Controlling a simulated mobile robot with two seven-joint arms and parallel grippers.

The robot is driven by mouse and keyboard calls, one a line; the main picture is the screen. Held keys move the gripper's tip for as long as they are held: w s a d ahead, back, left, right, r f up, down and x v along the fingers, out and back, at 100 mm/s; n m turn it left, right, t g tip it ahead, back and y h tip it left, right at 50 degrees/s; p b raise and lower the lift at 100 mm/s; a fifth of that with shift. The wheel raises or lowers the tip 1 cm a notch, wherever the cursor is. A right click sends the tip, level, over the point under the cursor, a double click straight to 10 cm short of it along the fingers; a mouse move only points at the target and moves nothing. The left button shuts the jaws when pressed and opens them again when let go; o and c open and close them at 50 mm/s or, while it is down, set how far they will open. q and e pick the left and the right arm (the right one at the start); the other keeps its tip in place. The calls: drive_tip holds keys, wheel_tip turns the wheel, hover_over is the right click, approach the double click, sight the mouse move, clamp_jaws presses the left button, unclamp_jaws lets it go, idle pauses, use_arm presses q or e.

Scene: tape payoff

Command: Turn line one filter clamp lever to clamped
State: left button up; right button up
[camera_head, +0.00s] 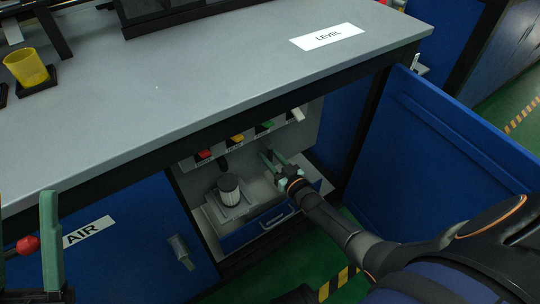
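Inside the open cabinet under the bench, a pale ribbed filter (229,190) with a dark top stands upright on a light plate. A short black lever-like part (222,163) hangs behind it, under a red piece; I cannot tell whether this is the line one clamp lever or how it is set. My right gripper (272,158) reaches into the cabinet right of the filter. Its green fingers are spread, with a small dark part near their tips; contact is unclear. My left gripper (25,200) is at the lower left edge, partly cut off, with fingers wide apart.
Red (204,155), yellow (237,139), green (266,125) and white (296,115) pieces line the cabinet's back. A blue door (455,135) stands open at right. A drawer handle (277,218) is below. A red ball knob (27,245) shows between my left fingers.

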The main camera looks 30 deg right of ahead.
drive_tip(key=shift+o, duration=0.8)
use_arm(q)
drive_tip(key=shift+m, duration=0.4)
drive_tip(key=r+p, duration=0.4)
drive_tip(key=shift+s+a+r, duration=0.1)
drive_tip(key=shift+a+r, duration=0.1)
use_arm(e)
drive_tip(key=s+d, duration=0.1)
drive_tip(key=s, duration=1.1)
drive_tip(key=shift+s, duration=0.25)
drive_tip(key=shift+s, duration=0.1)
